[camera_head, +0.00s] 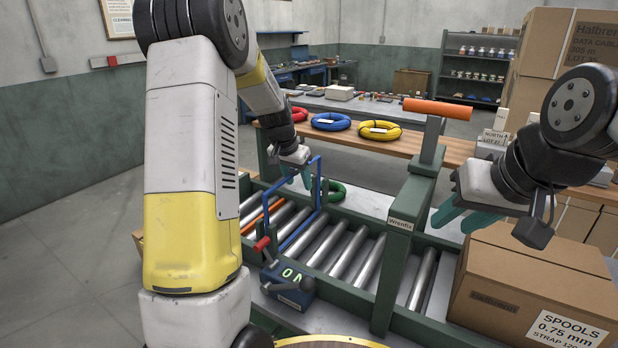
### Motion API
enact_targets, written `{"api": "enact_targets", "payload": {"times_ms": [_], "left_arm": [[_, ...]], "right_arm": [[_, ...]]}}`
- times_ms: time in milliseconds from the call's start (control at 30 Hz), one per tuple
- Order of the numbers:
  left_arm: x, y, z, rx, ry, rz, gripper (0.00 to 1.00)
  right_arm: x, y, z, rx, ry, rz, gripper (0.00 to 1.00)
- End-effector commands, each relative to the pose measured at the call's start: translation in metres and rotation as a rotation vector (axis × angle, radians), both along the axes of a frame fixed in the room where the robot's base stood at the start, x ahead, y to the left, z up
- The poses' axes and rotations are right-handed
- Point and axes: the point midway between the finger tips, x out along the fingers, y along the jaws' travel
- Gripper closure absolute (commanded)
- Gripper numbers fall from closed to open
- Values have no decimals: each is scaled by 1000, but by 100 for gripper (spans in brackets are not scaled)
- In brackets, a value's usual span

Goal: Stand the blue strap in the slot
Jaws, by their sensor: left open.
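The blue strap (319,185) is a thin rectangular loop standing upright across the roller conveyor (340,252). An orange strap (262,216) lies low along the rollers to its left. My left gripper (296,178) is open, its teal fingers at the top edge of the blue strap. I cannot tell whether that edge lies between the fingers or behind them. My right gripper (464,214) is open and empty above the conveyor's far right side, apart from the strap. I cannot make out the slot for certain.
A green post (407,240) with an orange bar (438,108) rises beside the rollers. A control box (288,284) with a red-knobbed lever sits at the near side. A carton (535,290) stands at the right. Red, blue and yellow coils (380,131) lie on the bench behind.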

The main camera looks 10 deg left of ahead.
Motion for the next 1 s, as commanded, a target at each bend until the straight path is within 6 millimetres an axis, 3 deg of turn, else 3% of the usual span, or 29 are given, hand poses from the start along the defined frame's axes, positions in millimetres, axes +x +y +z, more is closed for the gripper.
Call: {"api": "enact_targets", "payload": {"times_ms": [167, 600, 1000], "left_arm": [[-2, 1, 6, 0, -1, 0, 52], [-25, 9, 66, 0, -1, -1, 52], [-28, 10, 72, 0, 0, 0, 52]], "right_arm": [[0, 0, 0, 0, 0, 0, 64], [0, 0, 0, 0, 0, 0, 64], [0, 0, 0, 0, 0, 0, 64]]}}
